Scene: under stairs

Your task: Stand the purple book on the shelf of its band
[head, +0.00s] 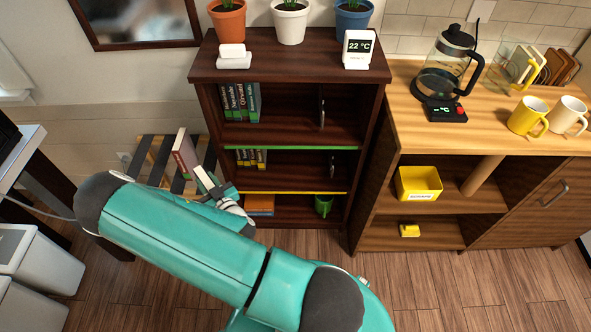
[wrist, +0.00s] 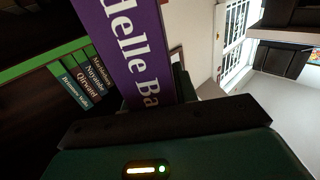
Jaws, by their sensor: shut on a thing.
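The purple book (wrist: 135,50), with white lettering on its spine, is held in my gripper and fills the middle of the wrist view. In the head view my gripper (head: 222,190) is low at the left side of the dark bookcase (head: 366,130). A mauve-spined book (head: 184,155) stands out just left of it; I cannot tell if this is the held one. The bookcase has a green band (head: 300,148) and a yellow band (head: 290,192) on its shelf edges. Upper books (head: 240,100) and middle books (head: 251,158) stand at the left, with free room to their right.
Thin dark bookends stand right in the upper (head: 321,112) and middle compartments. The bottom holds flat books (head: 260,204) and a green mug (head: 323,205). A black-and-yellow slatted stand (head: 150,158) is left of the bookcase; a wooden counter (head: 400,95) is right.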

